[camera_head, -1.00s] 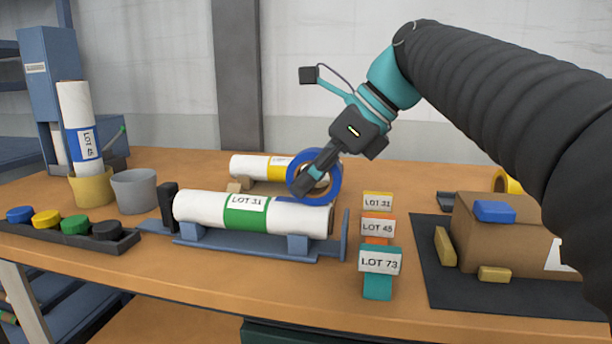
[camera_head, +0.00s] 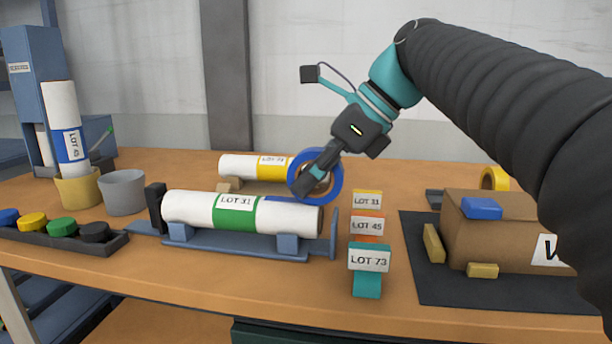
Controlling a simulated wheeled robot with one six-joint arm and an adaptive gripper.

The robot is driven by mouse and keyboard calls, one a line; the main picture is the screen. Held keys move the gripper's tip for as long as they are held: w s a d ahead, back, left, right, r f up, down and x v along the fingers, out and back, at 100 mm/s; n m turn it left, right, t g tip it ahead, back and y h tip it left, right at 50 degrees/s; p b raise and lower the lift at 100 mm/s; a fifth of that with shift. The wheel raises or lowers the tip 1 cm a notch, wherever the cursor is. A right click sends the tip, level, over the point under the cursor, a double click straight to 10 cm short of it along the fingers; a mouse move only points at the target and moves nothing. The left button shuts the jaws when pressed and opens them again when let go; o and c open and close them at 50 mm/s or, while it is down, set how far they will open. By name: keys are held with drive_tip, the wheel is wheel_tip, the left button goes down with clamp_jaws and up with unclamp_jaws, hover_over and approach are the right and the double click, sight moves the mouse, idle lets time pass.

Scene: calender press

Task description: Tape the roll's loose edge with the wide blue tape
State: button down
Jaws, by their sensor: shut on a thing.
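The white roll labelled LOT 31 (camera_head: 183,207) lies level on a blue-grey cradle (camera_head: 215,244), with a green band around its middle. A blue strip (camera_head: 290,200) lies along the upper side of its right part. My gripper (camera_head: 307,185) is shut on the wide blue tape (camera_head: 335,185), a ring held upright just above the right end of the roll. I cannot tell whether the ring touches the roll. The fingers hide part of the ring.
Behind lies a white roll with a yellow band (camera_head: 240,166). Lot cards (camera_head: 369,260) stand right of the cradle. A cardboard box (camera_head: 495,240) sits on a dark mat (camera_head: 425,285). At left are a grey cup (camera_head: 123,192), a yellow cup (camera_head: 77,190) holding an upright roll, and a tray of caps (camera_head: 118,243).

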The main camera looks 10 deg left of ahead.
sight(310, 149)
drive_tip(key=shift+r, duration=3.05)
